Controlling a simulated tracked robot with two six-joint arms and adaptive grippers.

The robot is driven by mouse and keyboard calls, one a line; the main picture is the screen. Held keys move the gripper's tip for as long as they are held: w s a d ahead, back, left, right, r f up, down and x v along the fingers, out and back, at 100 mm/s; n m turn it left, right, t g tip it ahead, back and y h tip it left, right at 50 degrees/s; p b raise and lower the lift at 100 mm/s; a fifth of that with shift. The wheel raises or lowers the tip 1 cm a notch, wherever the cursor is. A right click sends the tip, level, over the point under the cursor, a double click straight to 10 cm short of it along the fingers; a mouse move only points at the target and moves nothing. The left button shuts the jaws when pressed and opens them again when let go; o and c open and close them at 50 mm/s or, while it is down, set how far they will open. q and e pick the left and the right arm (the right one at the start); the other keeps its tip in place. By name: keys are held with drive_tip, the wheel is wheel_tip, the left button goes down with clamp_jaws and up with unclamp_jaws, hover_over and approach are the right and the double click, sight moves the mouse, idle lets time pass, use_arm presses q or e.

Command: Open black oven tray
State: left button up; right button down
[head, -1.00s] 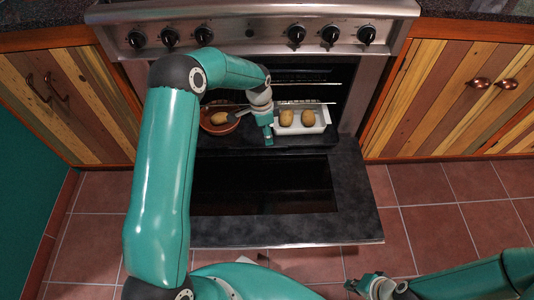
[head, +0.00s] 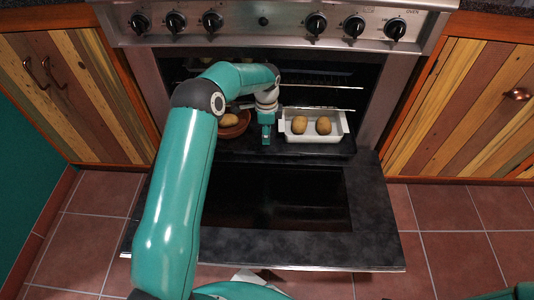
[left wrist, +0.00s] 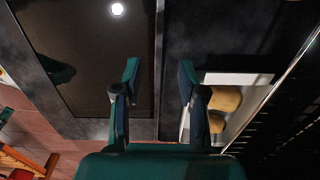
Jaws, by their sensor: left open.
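The black oven tray (head: 285,150) lies at the mouth of the open oven, just above and behind the lowered oven door (head: 375,220). On it stand a white dish (head: 315,138) with two potatoes and, to the left, a brown bowl (head: 243,127) with a potato. My left gripper (head: 266,138) points down at the front part of the tray, between bowl and dish. In the left wrist view my left gripper (left wrist: 158,82) is open, its fingers either side of the dark edge strip between door glass and tray (left wrist: 235,35). Contact cannot be told. My right gripper is out of view.
Wire racks (head: 320,87) sit inside the oven above the tray. Wooden cabinets (head: 455,105) flank the oven. Control knobs (head: 317,23) line the panel above. Tiled floor (head: 450,240) is free right of the door.

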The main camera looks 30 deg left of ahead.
sight(267, 153)
use_arm(q)
wheel_tip(267, 153, down, 10)
drive_tip(key=shift+r+b, duration=0.25)
drive_tip(key=shift+b, duration=0.9)
drive_tip(key=shift+c, duration=0.2)
clamp_jaws()
